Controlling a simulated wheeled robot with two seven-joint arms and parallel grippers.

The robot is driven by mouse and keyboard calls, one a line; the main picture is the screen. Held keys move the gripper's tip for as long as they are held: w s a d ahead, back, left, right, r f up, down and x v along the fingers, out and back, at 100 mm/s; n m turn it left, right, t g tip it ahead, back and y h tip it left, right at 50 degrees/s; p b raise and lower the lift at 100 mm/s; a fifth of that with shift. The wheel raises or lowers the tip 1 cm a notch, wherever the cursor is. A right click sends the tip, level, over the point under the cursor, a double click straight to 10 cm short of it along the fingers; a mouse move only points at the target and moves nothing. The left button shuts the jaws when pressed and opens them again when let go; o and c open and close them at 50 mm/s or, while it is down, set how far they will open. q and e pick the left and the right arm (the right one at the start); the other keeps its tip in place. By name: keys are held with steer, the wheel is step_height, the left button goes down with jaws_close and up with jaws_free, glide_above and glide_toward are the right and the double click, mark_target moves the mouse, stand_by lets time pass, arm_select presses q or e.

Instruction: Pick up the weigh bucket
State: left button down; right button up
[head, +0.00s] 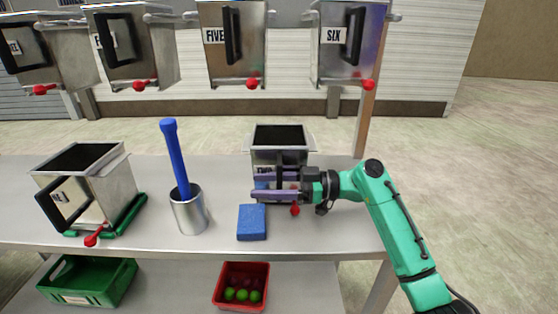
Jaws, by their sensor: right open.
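A steel weigh bucket (279,131) with an open top stands on the steel table at centre. A partly covered label and a dark handle show on its front. My right gripper (256,186) is in front of this bucket, its two purple fingers pointing left, apart and open. The fingers cross the bucket's front near the handle; I cannot tell whether they touch it. A red knob (295,210) shows just below the fingers. A second weigh bucket (117,183) sits tilted on a green frame at the left of the table. My left gripper is not in view.
A blue block (252,222) lies in front of the centre bucket. A metal cup (189,213) holds a blue-handled tool (174,155). Several buckets, including FIVE (252,55) and SIX (366,55), hang above. A green crate (88,284) and red crate (241,304) are below.

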steer(key=c, duration=1)
steer(key=shift+r, duration=0.1)
stand_by(0.7)
